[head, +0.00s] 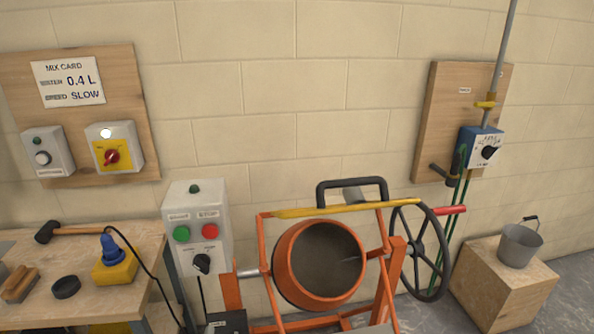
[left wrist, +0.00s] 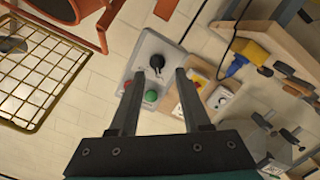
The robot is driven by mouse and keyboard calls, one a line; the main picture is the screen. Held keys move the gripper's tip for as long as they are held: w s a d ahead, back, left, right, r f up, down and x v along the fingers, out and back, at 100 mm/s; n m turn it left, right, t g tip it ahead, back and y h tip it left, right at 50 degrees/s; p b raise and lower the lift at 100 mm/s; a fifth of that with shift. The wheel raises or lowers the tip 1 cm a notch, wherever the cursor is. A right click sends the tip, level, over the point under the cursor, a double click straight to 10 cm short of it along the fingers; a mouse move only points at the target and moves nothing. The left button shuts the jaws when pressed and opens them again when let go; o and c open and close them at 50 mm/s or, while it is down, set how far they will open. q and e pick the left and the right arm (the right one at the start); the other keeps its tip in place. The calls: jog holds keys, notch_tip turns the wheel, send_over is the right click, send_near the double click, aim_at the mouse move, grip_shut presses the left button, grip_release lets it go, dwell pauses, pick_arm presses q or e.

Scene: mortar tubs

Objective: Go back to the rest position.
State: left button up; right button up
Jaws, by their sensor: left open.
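My left gripper (left wrist: 159,74) shows in the left wrist view, open with nothing between its two dark fingers. Behind the fingers is the grey control box (left wrist: 150,62) with a green button, a red button and a black knob, seen upside down. The gap to the box cannot be judged, but the fingers look apart from it. In the head view the same control box (head: 197,212) stands left of the orange mixer drum (head: 318,264). Neither of my grippers shows in the head view.
A workbench (head: 135,243) at left holds a hammer (head: 80,232), a yellow-and-blue plug (head: 115,262) and a brush (head: 20,284). The mixer's handwheel (head: 420,250) stands at centre right. A bucket (head: 519,244) sits on a wooden block (head: 505,290). The wall above is clear in the middle.

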pick_arm(q)
jog(key=s+d+f+m+g+h+b, duration=0.15)
jog(key=s+f, duration=0.25)
jog(key=f, duration=0.5)
jog(key=s+d+f+m+g+h+b, duration=0.1)
jog(key=s+d+f+m+g+b, duration=0.2)
jog(key=f, duration=0.7)
jog(key=s+d+f+m+g+h+b, duration=0.1)
jog(key=s+d+f+m+g+h, duration=0.2)
jog(key=f, duration=0.6)
jog(key=s+a+f+m+g+y+b, duration=0.1)
jog(key=s+f+g, duration=0.3)
jog(key=s+f, duration=0.5)
jog(key=s+a+f+m+g+y+b, duration=0.1)
jog(key=s+a+f+m+g+b, duration=0.2)
jog(key=s+f, duration=0.6)
jog(key=s+g, duration=0.1)
jog(key=s, duration=0.7)
jog(key=shift+a, duration=0.15)
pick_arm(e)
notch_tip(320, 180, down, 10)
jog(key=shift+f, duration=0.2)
